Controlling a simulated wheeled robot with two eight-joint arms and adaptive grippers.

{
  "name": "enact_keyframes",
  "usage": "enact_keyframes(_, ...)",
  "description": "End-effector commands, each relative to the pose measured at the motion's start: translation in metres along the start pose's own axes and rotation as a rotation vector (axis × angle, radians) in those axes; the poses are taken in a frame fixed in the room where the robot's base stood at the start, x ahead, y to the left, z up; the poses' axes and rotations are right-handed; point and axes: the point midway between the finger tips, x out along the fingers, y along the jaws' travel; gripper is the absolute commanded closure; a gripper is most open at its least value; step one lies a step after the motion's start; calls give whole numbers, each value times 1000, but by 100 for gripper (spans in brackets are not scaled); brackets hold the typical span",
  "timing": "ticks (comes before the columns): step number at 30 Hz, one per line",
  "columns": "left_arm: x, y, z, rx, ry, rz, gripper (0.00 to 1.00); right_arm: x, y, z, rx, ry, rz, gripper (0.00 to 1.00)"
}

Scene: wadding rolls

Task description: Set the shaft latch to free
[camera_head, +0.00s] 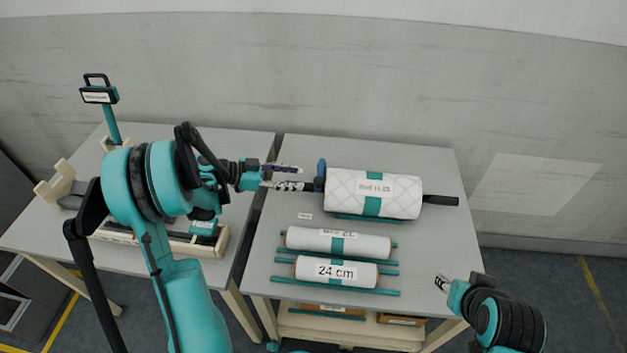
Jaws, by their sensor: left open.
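A large white quilted roll (348,190) with a teal band and a label lies on the right table, with a black shaft (440,200) coming out of its right end. A dark blue piece (321,171) stands at the roll's left end; I cannot tell for sure whether it is the shaft latch, or its setting. My left gripper (300,178) is open, its fingertips close to the left of the blue piece; I cannot tell whether they touch it.
Two smaller white rolls, one marked 24 cm (318,268) and one behind it (315,239), lie between teal bars on the right table (430,170). The left table (238,150) carries a cream stand (62,167) and an upright teal post with a handle (112,120).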

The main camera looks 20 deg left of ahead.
Motion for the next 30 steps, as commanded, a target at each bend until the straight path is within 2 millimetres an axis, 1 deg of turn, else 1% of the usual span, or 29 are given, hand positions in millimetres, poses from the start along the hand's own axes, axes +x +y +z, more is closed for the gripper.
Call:
enact_keyframes(6,37,1,2,0,-2,4,52,10,0,7,0,0,0,60)
enact_keyframes(12,64,1,1,-2,-3,2,52,16,0,12,0,0,0,60)
enact_keyframes(16,71,1,0,-2,-3,1,52,17,0,12,0,0,0,60)
enact_keyframes(23,72,0,0,-3,-3,0,52,17,0,12,0,0,0,60)
enact_keyframes(24,72,0,0,-3,-3,0,55,17,0,12,0,0,0,60)
enact_keyframes(26,72,0,0,-3,-3,0,71,17,0,12,0,0,0,60)
enact_keyframes(27,72,0,0,-3,-3,0,82,17,0,12,0,0,0,60)
enact_keyframes(29,72,0,0,-3,-3,0,97,17,0,12,0,0,0,60)
enact_keyframes(30,72,0,0,-3,-3,0,100,17,0,12,0,0,0,60)
